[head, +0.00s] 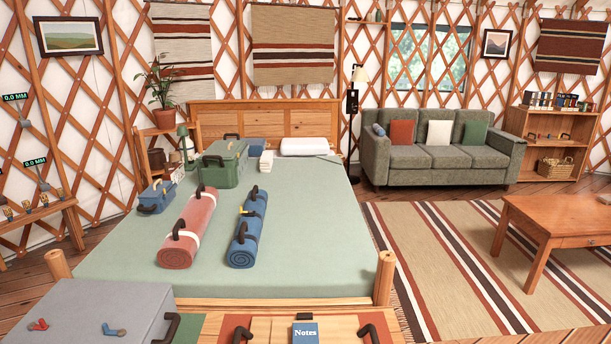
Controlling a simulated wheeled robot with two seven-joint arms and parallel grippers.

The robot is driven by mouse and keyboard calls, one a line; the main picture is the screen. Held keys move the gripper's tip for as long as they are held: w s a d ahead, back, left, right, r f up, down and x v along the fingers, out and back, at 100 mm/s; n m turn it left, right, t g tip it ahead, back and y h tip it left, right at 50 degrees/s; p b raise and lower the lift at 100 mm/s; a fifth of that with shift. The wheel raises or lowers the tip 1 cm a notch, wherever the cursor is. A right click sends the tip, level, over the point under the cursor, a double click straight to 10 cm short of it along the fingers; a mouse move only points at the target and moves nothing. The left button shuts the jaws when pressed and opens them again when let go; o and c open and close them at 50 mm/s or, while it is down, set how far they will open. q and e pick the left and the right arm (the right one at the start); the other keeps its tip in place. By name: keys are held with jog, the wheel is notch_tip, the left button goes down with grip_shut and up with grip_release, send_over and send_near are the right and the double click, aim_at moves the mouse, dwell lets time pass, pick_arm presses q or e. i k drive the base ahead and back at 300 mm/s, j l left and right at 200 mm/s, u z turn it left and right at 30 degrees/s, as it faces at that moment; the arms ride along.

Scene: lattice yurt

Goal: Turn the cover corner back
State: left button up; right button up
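The pale green cover (310,235) lies over the bed and looks flat and smooth. Its far right corner (335,165) is beside the white pillow (304,146), with a thin dark line near it; I cannot tell whether this is a fold. The near right corner (372,262) lies by the wooden bedpost (385,277). Neither of my grippers shows in the head view.
On the cover lie a red roll (190,228), a blue roll (247,228), a green case (223,165) and a blue case (157,196). The grey box (90,310) and a wooden surface with a Notes book (305,333) stand in front. The bed's right half is clear.

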aim_at(335, 158)
jog(key=i+l+z, duration=0.2)
jog(key=l+z, duration=0.2)
jog(key=l, duration=0.15)
jog(key=i+l+z, duration=0.65)
jog(key=l+z, duration=0.15)
jog(key=i+l+z, duration=0.15)
jog(key=i+l, duration=0.2)
jog(key=i+l+z, duration=0.2)
jog(key=i, duration=0.35)
jog(key=i+u, duration=0.7)
jog(key=i+l+u, duration=0.3)
jog(key=i, duration=0.15)
jog(key=i+j+u, duration=0.35)
jog(key=i, duration=0.45)
jog(key=i+j+u, duration=0.1)
jog(key=i+u, duration=0.3)
jog(key=i, duration=0.4)
jog(key=i+l+u, duration=0.1)
jog(key=i+u, duration=0.25)
jog(key=i, duration=0.8)
jog(key=k+u, duration=0.4)
jog(key=i+l+u, duration=0.35)
jog(key=l, duration=0.25)
jog(key=i+l+u, duration=0.2)
jog(key=l+u, duration=0.15)
jog(key=l, duration=0.3)
jog(key=i, duration=0.1)
